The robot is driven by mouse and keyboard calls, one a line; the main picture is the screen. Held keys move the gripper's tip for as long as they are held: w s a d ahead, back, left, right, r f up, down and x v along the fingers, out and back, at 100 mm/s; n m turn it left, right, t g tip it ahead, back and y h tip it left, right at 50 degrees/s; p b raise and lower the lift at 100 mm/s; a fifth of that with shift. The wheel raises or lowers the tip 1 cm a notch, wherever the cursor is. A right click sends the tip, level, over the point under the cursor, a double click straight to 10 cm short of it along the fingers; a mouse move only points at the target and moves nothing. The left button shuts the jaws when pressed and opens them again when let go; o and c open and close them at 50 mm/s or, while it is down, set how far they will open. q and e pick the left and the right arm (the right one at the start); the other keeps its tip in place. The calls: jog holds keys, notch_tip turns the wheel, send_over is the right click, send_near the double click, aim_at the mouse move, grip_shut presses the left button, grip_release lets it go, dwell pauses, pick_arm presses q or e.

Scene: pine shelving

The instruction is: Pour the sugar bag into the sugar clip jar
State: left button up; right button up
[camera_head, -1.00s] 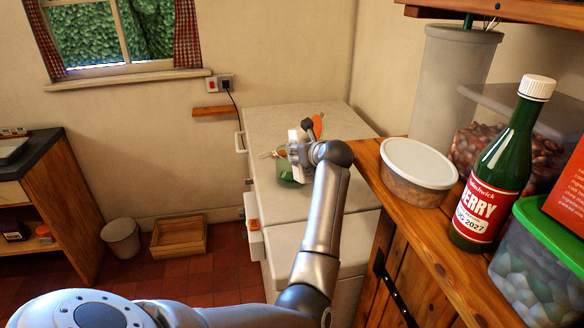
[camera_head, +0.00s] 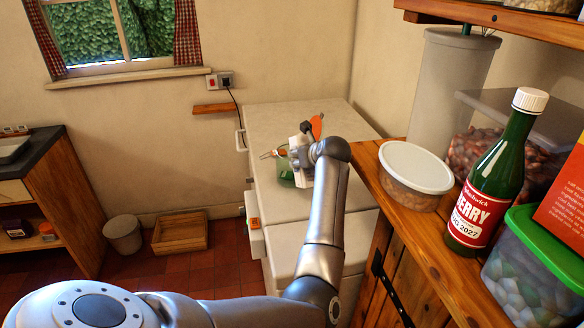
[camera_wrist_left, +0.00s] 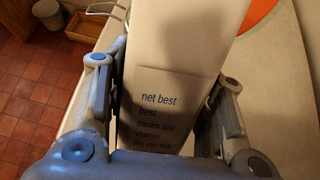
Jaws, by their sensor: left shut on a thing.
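My left gripper (camera_head: 301,150) is over the white worktop, shut on a pale, cream-coloured bag. In the left wrist view the bag (camera_wrist_left: 170,65) stands between the two fingers, with dark print including "net best" on its face. I take it to be the sugar bag; its mouth is not clear. The clip jar (camera_head: 285,170) is greenish glass with metal wire and stands right beside and partly behind the gripper. An orange-rimmed round lid (camera_head: 317,125) stands up behind it; an orange disc (camera_wrist_left: 263,8) also shows in the left wrist view. The jar's inside is hidden. My right gripper is not in view.
The white chest top (camera_head: 290,115) is clear behind the jar. A bin (camera_head: 123,235) and wooden crate (camera_head: 180,233) stand on the floor.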

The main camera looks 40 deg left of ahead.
pick_arm(q)
jog(key=shift+a+r, duration=0.1)
jog(key=shift+w+h+p, duration=0.1)
jog(key=shift+h+p, duration=0.3)
jog(key=shift+p, duration=0.3)
jog(key=shift+a+f+g, duration=0.1)
jog(key=shift+f+g, duration=0.3)
jog(key=shift+r, duration=0.1)
jog(key=shift+a+h+p, duration=0.1)
jog(key=shift+h+p, duration=0.4)
jog(key=shift+p, duration=0.05)
jog(key=shift+w+g, duration=0.1)
jog(key=shift+g, duration=0.2)
jog(key=shift+f+h, duration=0.2)
jog(key=shift+h, duration=0.1)
